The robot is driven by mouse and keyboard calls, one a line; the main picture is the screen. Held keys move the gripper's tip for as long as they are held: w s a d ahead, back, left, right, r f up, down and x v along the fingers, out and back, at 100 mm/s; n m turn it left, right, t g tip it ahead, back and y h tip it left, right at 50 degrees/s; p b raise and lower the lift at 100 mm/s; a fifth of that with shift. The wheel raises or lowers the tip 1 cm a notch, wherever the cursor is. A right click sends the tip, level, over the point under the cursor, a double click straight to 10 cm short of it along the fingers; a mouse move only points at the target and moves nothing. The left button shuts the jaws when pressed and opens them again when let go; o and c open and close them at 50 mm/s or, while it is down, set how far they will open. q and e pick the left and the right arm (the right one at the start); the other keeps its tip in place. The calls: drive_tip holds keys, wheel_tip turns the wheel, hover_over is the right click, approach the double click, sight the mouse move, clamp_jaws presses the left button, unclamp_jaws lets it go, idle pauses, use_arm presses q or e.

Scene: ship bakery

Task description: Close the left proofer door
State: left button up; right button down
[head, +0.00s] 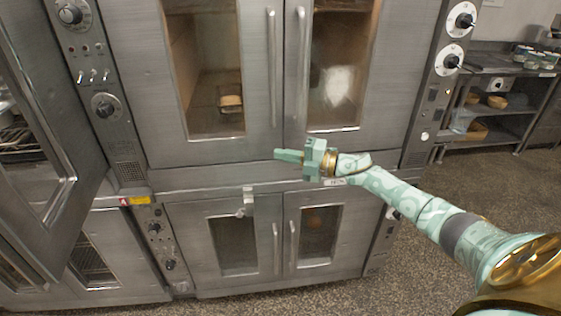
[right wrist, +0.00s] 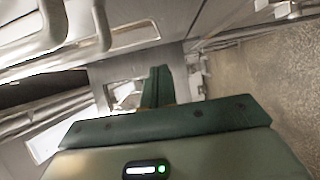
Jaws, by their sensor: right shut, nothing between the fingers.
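A grey metal door (head: 75,160) with a window stands swung open at the far left of the head view, in front of a cabinet with racks inside. The middle cabinet has a left upper door (head: 160,75) and a right upper door (head: 388,85), both looking shut, with upright handles side by side. My right gripper (head: 277,155) is shut and empty, below these handles, pointing left near the lower edge of the upper doors. Its shut fingers also show in the right wrist view (right wrist: 158,85). My left gripper is out of view.
Control panels with knobs (head: 105,105) flank the middle cabinet. Smaller lower doors (head: 190,230) with handles and a small latch (head: 245,203) sit beneath. Shelves (head: 505,105) with bowls stand at the right. The speckled floor (head: 440,210) is clear there.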

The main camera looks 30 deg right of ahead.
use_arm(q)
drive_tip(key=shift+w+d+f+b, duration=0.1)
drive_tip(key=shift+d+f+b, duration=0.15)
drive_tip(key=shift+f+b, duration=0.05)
use_arm(e)
drive_tip(key=s+d, duration=0.6)
drive_tip(key=d, duration=0.1)
drive_tip(key=shift+d, duration=0.4)
